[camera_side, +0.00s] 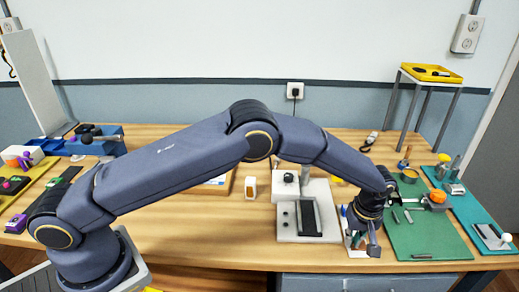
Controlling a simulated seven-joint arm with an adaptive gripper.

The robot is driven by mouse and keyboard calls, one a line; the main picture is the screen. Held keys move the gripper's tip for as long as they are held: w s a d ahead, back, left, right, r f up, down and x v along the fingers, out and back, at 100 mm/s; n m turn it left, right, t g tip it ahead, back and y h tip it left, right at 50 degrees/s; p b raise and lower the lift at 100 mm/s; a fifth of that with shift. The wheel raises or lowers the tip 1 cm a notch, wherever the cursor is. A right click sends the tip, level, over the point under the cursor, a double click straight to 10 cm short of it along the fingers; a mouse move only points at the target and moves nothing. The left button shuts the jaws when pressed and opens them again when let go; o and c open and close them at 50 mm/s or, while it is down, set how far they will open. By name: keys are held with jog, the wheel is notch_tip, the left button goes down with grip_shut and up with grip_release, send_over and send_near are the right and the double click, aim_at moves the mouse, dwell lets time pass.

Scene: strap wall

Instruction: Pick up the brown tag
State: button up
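My gripper (364,243) points down at the right of the bench, over a small white holder (350,240) with blue and dark items in it. The fingers are small and dark here, and I cannot tell whether they are open or shut, or whether anything is between them. I cannot make out a brown tag anywhere in this view. It may be hidden behind my gripper or arm, or be too small to see.
A white block device (290,222) with a dark plate stands left of my gripper. A green mat (425,240) with several small parts lies to the right, then a teal mat (470,215). A tall stand with a yellow tray (432,73) rises behind. Bare wood (190,235) lies at centre left.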

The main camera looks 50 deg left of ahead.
jog(key=shift+c, duration=0.3)
grip_shut()
jog(key=shift+r, duration=0.15)
